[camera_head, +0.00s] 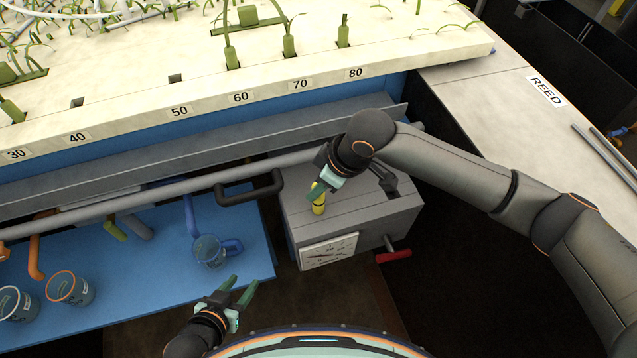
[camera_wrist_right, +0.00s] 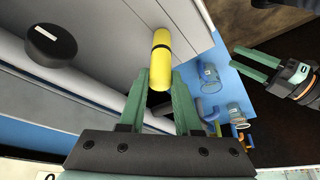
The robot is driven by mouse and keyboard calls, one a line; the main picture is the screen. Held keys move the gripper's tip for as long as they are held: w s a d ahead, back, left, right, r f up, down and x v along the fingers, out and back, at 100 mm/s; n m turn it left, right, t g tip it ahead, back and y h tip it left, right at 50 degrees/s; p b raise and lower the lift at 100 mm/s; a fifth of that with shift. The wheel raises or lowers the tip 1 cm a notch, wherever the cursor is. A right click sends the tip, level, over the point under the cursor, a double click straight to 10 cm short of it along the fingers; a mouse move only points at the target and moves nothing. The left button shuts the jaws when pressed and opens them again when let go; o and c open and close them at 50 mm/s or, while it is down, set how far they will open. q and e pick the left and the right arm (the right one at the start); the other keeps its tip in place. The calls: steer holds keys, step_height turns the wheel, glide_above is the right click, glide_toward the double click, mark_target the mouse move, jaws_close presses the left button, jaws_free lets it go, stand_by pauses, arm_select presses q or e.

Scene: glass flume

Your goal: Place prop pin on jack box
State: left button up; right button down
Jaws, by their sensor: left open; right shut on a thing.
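The yellow prop pin (camera_head: 318,201) is between the fingers of my right gripper (camera_head: 322,189), over the top of the grey jack box (camera_head: 365,222). In the right wrist view the pin (camera_wrist_right: 160,52) extends beyond the fingertips of the right gripper (camera_wrist_right: 160,88), which is shut on it. Whether the pin's lower end touches the box top cannot be told. My left gripper (camera_head: 241,291) is open and empty, at the lower middle of the head view, left of the box. It also shows in the right wrist view (camera_wrist_right: 258,63).
A grey pipe (camera_head: 150,190) and ledge run behind the box. A blue shelf (camera_head: 150,285) on the left holds several mugs, including a blue one (camera_head: 208,252). A red-handled crank (camera_head: 393,256) juts from the box's right side. A numbered flume bed (camera_head: 200,75) lies behind.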

steer(key=c, duration=0.6)
jaws_free()
steer(key=shift+f, duration=0.1)
steer(key=p+v, duration=0.1)
steer(key=v, duration=1.1)
